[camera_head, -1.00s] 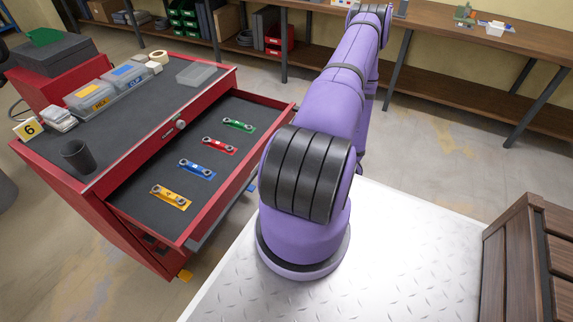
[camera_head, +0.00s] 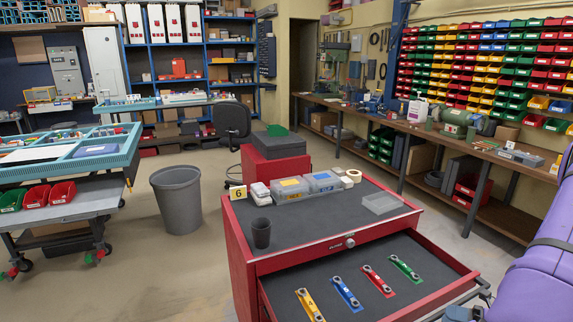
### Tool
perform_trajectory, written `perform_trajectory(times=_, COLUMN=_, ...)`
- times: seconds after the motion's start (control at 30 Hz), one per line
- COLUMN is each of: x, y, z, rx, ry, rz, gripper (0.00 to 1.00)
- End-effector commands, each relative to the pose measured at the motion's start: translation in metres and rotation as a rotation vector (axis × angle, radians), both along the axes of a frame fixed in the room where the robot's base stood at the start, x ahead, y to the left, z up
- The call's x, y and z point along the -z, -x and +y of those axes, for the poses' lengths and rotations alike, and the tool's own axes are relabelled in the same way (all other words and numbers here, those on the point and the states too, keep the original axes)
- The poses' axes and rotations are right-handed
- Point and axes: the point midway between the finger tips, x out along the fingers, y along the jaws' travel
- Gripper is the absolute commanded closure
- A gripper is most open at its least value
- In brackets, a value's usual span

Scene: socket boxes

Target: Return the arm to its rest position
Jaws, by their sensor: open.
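My purple arm shows only in part, along the right edge of the head view, with a grey band around it. I cannot make out my gripper's fingers in this view. A small dark grey part sits low beside the arm, near the open drawer's front corner; I cannot tell what it is. The red tool cabinet (camera_head: 238,262) stands left of my arm with its top drawer (camera_head: 400,313) pulled open. In the drawer lie a yellow socket rail (camera_head: 311,305), a blue one (camera_head: 347,293), a red one (camera_head: 378,281) and a green one (camera_head: 405,268).
On the cabinet top are a dark cup (camera_head: 261,233), clear-lidded boxes (camera_head: 290,189), an empty clear tray (camera_head: 382,204) and a number 6 sign (camera_head: 237,193). A grey bin (camera_head: 177,201) and a cart (camera_head: 70,213) stand left. A workbench (camera_head: 455,147) runs along the right wall.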

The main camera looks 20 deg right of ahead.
Motion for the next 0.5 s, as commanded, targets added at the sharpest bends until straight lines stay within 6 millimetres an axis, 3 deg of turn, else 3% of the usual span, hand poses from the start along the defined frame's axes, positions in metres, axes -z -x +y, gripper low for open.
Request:
perform_trajectory(times=0.03, x=-0.017, y=-0.011, z=0.002, rx=-0.064, ry=0.062, rz=-0.024, gripper=0.56)
perform_trajectory(times=0.2, x=-0.063, y=-0.037, z=0.015, rx=-0.268, ry=0.250, rz=-0.113, gripper=0.56)
perform_trajectory(times=0.5, x=-0.140, y=-0.071, z=0.052, rx=-0.633, ry=0.566, rz=-0.308, gripper=0.56)
